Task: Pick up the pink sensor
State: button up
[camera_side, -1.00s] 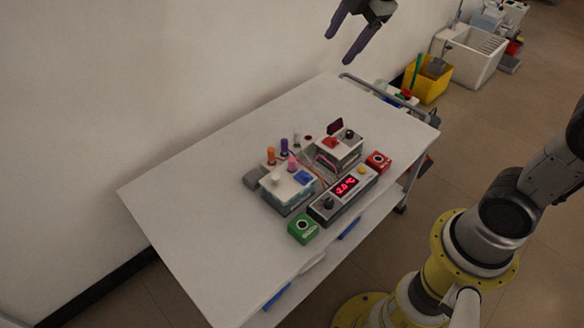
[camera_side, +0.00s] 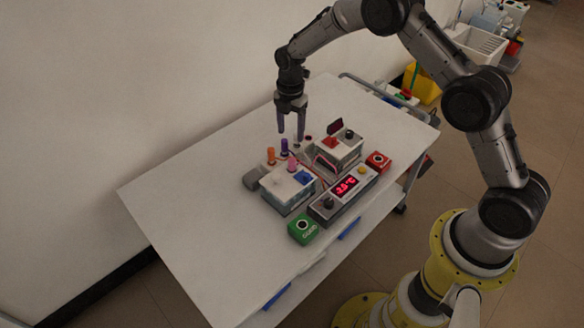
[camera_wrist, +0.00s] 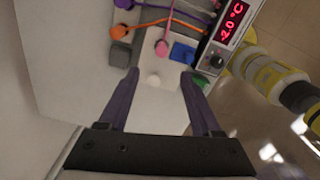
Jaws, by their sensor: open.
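The pink sensor (camera_side: 292,163) stands upright on the white-topped box (camera_side: 272,187) on the cart, beside a blue part. In the wrist view the pink sensor (camera_wrist: 162,47) shows beyond the fingertips, with a pink cable leading up from it. My gripper (camera_side: 291,137) is open and empty, pointing down above and behind the box in the side view. The pink sensor is apart from the fingers.
An orange sensor (camera_side: 270,155) and a purple one (camera_side: 284,147) stand close to the pink one. A display unit (camera_side: 344,190), a green block (camera_side: 303,229), a red block (camera_side: 378,161) and a second box (camera_side: 338,150) crowd nearby. The cart's left top (camera_side: 180,190) is clear.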

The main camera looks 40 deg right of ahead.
aim_at(292, 159)
notch_tip(292, 159, down, 12)
jog(key=shift+s+d+f, duration=0.1)
jog(key=shift+d+f, duration=0.05)
jog(key=shift+f, duration=0.1)
grip_shut()
dwell(0.6)
